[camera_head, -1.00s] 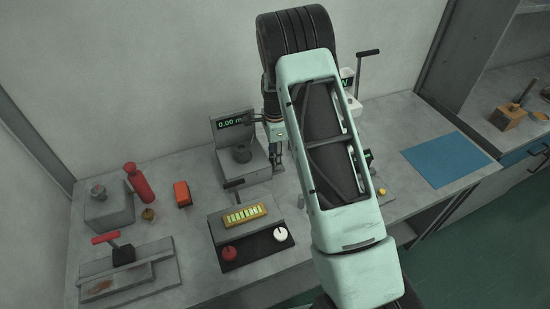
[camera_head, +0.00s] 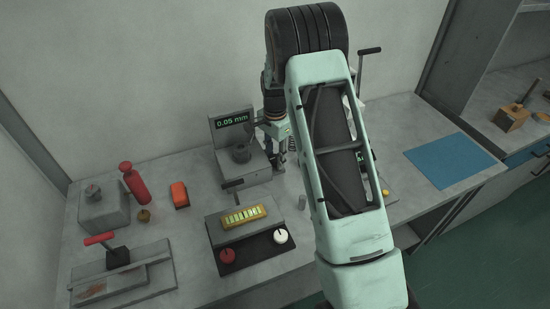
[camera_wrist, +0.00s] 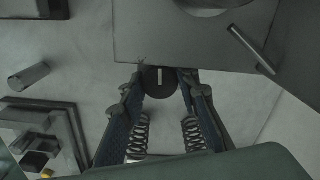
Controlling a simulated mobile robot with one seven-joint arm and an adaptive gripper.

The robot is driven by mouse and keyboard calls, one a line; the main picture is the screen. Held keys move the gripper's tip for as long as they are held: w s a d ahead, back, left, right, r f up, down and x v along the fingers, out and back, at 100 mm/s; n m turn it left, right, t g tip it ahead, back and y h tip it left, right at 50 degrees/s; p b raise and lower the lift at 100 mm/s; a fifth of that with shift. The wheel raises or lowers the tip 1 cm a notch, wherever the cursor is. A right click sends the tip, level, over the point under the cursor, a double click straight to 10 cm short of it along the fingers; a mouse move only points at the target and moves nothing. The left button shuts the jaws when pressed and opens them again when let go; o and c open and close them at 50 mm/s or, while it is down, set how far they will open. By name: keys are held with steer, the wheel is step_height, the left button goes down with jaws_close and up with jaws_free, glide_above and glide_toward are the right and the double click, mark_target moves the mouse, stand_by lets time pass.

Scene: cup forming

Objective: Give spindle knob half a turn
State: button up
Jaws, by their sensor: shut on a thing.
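The spindle knob (camera_wrist: 153,90) is a small dark round knob with a white line mark, at the edge of a grey block in the wrist view. The mark stands nearly upright in the picture. My gripper (camera_wrist: 162,78) has one finger on each side of the knob and is shut on it. In the head view, my gripper (camera_head: 277,160) is at the right side of the grey gauge stand (camera_head: 262,172), and the knob is hidden there. The stand's display (camera_head: 233,121) reads 0.05 mm in green. A dark round piece (camera_head: 241,154) sits on the stand.
A blue mat (camera_head: 453,161) lies at right. My arm hides the bench centre.

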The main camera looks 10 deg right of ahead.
mark_target(275, 158)
steer(key=o, duration=1.2)
steer(key=shift+c, duration=0.2)
steer(key=shift+r, duration=0.15)
step_height(275, 158, up, 12)
